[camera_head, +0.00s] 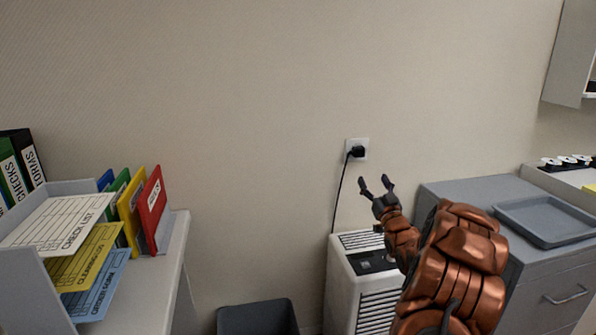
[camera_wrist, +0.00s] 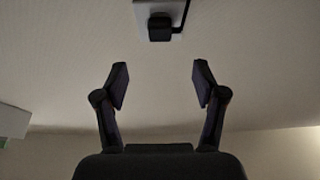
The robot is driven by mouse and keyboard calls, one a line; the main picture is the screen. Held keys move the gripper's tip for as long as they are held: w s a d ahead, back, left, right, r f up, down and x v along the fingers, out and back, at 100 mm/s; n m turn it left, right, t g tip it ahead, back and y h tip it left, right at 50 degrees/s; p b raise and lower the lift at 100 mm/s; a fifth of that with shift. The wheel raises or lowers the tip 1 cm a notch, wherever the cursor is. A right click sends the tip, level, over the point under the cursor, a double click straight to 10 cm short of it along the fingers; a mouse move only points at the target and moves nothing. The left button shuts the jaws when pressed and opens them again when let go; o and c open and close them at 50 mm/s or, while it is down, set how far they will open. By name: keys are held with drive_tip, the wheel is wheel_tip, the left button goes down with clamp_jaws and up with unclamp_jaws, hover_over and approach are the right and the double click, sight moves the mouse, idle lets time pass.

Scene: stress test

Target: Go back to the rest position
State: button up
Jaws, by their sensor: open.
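My gripper (camera_head: 375,186) is open and empty, raised in the air in front of the wall, above the white slatted appliance (camera_head: 345,275). My copper-coloured arm reaches up to it from the lower right. In the wrist view my gripper (camera_wrist: 160,85) has its two dark fingers spread apart with nothing between them. A black plug (camera_head: 357,151) sits in a white wall outlet (camera_head: 363,143), just up and left of the fingertips in the head view. The plug (camera_wrist: 160,27) also shows beyond the fingertips in the wrist view, apart from them.
A black cord (camera_head: 339,195) hangs from the plug behind the appliance. A grey cabinet (camera_head: 470,190) with a grey tray (camera_head: 548,240) stands at right. A shelf (camera_head: 150,290) with paper trays and coloured folders (camera_head: 152,205) is at left. A dark bin (camera_head: 258,317) stands at the bottom.

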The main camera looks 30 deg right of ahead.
drive_tip(key=w+a+f+g+y, duration=0.1)
drive_tip(key=w+a+f+g, duration=0.15)
drive_tip(key=a, duration=0.45)
drive_tip(key=w+a+f+g+y, duration=0.2)
drive_tip(key=w+a+g, duration=0.15)
drive_tip(key=a, duration=0.25)
drive_tip(key=s+a+f+n+g+y, duration=0.1)
drive_tip(key=s+a+f+g, duration=0.15)
drive_tip(key=a, duration=0.45)
drive_tip(key=s+a+f+n+g+y, duration=0.1)
drive_tip(key=s+a+f+g, duration=0.1)
drive_tip(key=s+a+g, duration=0.35)
drive_tip(key=s+a+f+g+y, duration=0.1)
drive_tip(key=s+a+f+g, duration=0.25)
drive_tip(key=s+a, duration=1.1)
drive_tip(key=s+a+r+n+g+y, duration=0.1)
drive_tip(key=s+a+g, duration=0.25)
drive_tip(key=s, duration=0.75)
drive_tip(key=s+a+r+n+g, duration=0.1)
drive_tip(key=s+a+g, duration=0.3)
drive_tip(key=s, duration=0.7)
wheel_tip(320, 180, up, 23)
drive_tip(key=s+a+t+p, duration=0.1)
drive_tip(key=p, duration=2.1)
drive_tip(key=shift+s+a+r+t, duration=0.15)
drive_tip(key=shift+s+t, duration=0.15)
drive_tip(key=shift+t, duration=0.1)
